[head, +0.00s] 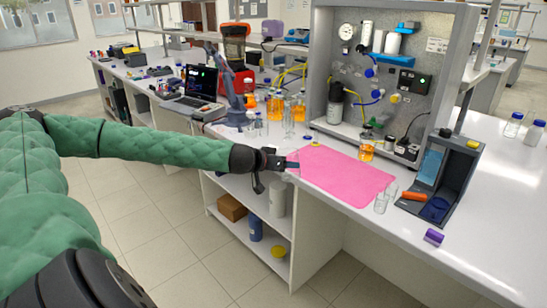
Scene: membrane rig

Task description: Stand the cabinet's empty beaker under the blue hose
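My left gripper (277,162) is at the left edge of the pink mat, above the bench's front edge. A clear glass vessel (293,160), apparently a beaker, shows right at its fingertips. It is too small to tell whether the fingers are closed on it. My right gripper is not in view. A thin blue hose (367,101) hangs on the rig's grey panel, below blue fittings (371,72). A flask of orange liquid (366,151) stands at the rig's front. Two empty clear glass vessels (381,203) stand at the mat's right corner.
The pink mat (345,177) lies clear in front of the rig. Several glass bottles stand behind the mat. A purple object (433,237) lies near the front edge.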

